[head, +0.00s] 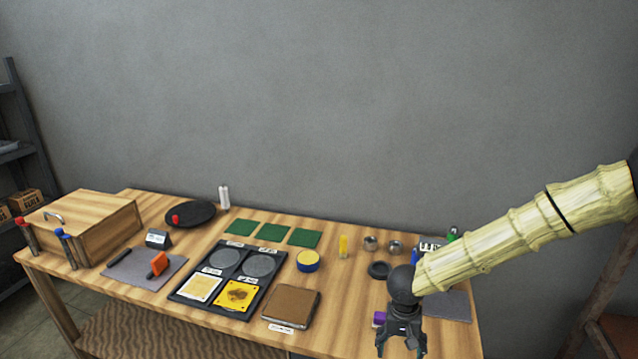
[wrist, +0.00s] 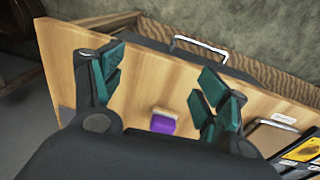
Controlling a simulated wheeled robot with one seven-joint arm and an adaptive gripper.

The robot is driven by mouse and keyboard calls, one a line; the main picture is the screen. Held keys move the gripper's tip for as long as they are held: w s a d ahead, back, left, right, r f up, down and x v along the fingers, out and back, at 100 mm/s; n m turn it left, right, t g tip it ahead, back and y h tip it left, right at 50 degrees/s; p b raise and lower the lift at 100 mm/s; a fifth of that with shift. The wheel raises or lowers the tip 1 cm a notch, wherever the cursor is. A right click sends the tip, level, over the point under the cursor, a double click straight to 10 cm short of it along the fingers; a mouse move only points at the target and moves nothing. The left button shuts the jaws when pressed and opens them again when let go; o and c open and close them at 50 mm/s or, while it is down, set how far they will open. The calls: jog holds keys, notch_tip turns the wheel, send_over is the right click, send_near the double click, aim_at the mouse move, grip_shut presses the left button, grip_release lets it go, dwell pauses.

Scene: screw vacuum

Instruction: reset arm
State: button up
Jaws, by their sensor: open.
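My gripper (head: 401,343) hangs from my pale, ribbed arm at the front right of the wooden table (head: 340,320), with its fingers pointing down. In the wrist view my gripper (wrist: 160,95) has its two teal-padded fingers spread wide apart, with nothing between the pads. A purple object (wrist: 163,122) lies on the wood beyond the fingers, and part of it shows in the head view (head: 379,319) just left of the gripper. The gripper does not appear to touch it.
A brown pad (head: 291,306) and a black tray (head: 184,295) with round and square inserts lie left of the gripper. A grey mat (head: 452,305) is right of it. A wooden box (head: 112,240) stands far left. Small metal cups and bottles stand behind. The air above the table is free.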

jog(key=s+d+f+n+t+h+b, duration=0.2)
jog(key=s+f+b, duration=0.1)
jog(key=s+f, duration=1.35)
jog(key=s+f+g+y+b, duration=0.1)
jog(key=s+f, duration=0.3)
jog(key=s, duration=0.4)
jog(key=s+f+g+y+b, duration=0.1)
jog(key=s+f, duration=0.2)
jog(key=s, duration=0.6)
jog(key=shift+s+f+n+y+b, duration=0.25)
jog(key=shift+f+n+y+b, duration=0.05)
jog(key=shift+f+y+b, duration=0.1)
